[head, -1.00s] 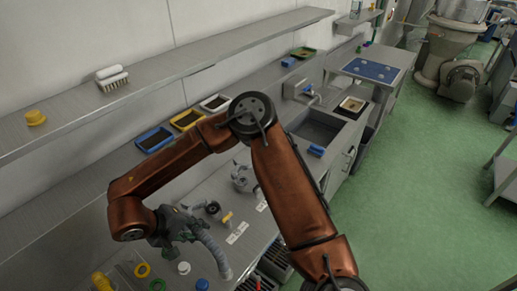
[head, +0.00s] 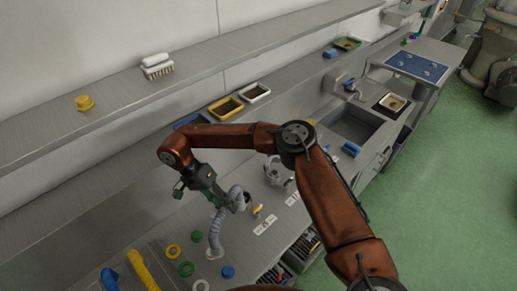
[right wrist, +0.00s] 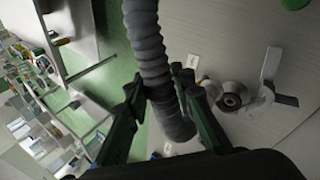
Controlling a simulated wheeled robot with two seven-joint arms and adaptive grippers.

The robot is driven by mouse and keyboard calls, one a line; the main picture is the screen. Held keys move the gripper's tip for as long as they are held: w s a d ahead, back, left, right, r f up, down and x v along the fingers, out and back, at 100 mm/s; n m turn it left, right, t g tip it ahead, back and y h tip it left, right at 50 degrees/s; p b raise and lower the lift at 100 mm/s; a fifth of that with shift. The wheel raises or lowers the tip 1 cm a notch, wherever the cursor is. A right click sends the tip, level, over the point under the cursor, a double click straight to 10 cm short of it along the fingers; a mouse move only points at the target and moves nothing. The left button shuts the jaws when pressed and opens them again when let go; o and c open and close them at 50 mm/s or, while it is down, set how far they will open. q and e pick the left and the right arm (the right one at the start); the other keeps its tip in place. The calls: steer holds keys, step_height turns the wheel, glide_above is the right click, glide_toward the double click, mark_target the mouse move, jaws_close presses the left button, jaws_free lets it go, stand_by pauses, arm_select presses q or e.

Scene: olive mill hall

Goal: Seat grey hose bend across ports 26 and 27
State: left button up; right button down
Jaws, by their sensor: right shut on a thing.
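The grey ribbed hose bend (head: 218,227) hangs in my right gripper (head: 187,190), curving down over the steel bench. In the right wrist view the hose (right wrist: 150,50) runs between the green fingers of the gripper (right wrist: 160,88), which is shut on it. A round fitting with a dark opening (right wrist: 232,100) stands on the bench, apart from the hose. A yellow-handled fitting (head: 258,211) stands right of the hose in the head view, beside white label plates (head: 265,225). I cannot read the port numbers. My left gripper is not in view.
Yellow (head: 173,251) and green (head: 186,268) rings and a blue cap (head: 228,272) lie near the hose's lower end. A grey fitting (head: 276,172) stands farther back. Trays (head: 226,108) line the wall side, and a shelf (head: 120,95) runs above. A sink (head: 350,127) lies beyond.

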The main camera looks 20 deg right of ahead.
steer(key=w+a+r+m+t+y+p, duration=0.2)
steer(key=w+m+y+p, duration=0.65)
steer(key=m, duration=1.25)
arm_select(q)
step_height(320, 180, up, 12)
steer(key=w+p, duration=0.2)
steer(key=p, duration=0.1)
arm_select(e)
steer(key=w+d+m+t+h, duration=0.1)
steer(key=w+d+m+t, duration=0.35)
steer(key=d+m, duration=0.6)
steer(key=w+d+m+t, duration=0.4)
steer(key=d+m+t, duration=0.1)
steer(key=d+m, duration=0.5)
arm_select(q)
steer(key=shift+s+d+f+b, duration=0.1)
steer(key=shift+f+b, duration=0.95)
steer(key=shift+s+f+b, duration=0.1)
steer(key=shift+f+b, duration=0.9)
steer(key=shift+b, duration=0.05)
arm_select(e)
step_height(320, 180, down, 7)
steer(key=d, duration=0.1)
steer(key=shift+s+d, duration=0.15)
steer(key=shift+d, duration=0.05)
steer(key=shift+r+n+h, duration=0.15)
steer(key=shift+n+h, duration=0.1)
steer(key=shift+f, duration=0.4)
